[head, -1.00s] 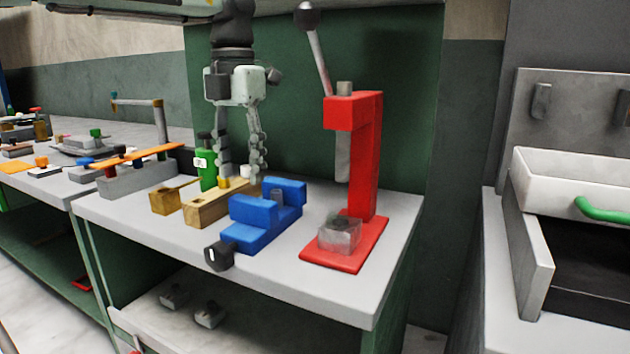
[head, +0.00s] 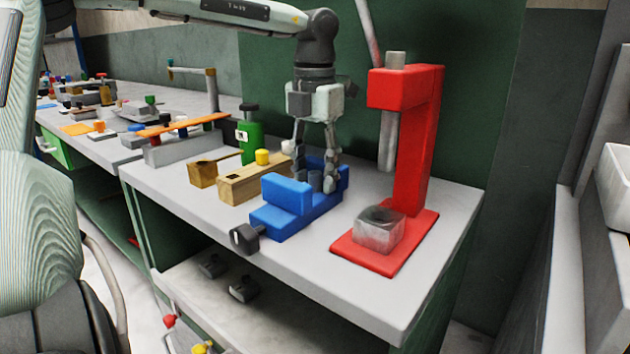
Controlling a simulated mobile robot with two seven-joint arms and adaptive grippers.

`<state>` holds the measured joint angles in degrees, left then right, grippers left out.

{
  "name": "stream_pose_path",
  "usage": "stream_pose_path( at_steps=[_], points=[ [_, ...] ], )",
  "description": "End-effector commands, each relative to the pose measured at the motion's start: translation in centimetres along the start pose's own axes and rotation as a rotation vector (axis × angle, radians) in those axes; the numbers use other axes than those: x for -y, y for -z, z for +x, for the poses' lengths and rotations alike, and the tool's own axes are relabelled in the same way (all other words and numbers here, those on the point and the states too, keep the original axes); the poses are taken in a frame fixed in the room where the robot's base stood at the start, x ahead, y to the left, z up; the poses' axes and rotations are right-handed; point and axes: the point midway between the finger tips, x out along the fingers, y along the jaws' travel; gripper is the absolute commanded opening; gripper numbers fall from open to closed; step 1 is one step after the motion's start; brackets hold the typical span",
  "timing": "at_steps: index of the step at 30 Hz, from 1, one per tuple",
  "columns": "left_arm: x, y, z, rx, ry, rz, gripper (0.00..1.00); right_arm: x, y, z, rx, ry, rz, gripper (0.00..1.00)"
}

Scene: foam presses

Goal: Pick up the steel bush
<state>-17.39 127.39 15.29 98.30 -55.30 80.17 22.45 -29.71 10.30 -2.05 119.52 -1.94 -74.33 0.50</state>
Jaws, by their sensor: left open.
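The steel bush (head: 315,179) looks like a small grey cylinder standing in the gap of the blue vise (head: 275,222), partly hidden by the vise jaw and the fingers. My left gripper (head: 313,184) points down over the vise, its fingers apart with the bush seen between them. I cannot tell whether either finger touches the bush. My right gripper is not in view.
The red press (head: 420,150) stands to the right, with a grey block (head: 378,230) on its base. A wooden block (head: 240,185) with a yellow knob and a green bottle (head: 249,138) stand left of the vise. The bench front (head: 330,270) is clear.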

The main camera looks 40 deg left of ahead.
Motion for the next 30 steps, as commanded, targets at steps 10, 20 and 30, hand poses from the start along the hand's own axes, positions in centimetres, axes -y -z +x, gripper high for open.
stream_pose_path(
  at_steps=[10, 20, 30],
  points=[
    [0.01, -0.01, 0.29, 0.001, 0.0, 0.0, 0.35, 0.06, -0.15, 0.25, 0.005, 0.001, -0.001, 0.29],
    [0.01, -0.01, 0.26, 0.001, 0.0, 0.0, 0.0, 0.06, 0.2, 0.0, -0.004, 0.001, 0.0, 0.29],
    [0.01, 0.07, 0.03, 0.002, 0.0, 0.0, 0.0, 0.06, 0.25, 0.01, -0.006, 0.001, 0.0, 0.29]
  ],
)
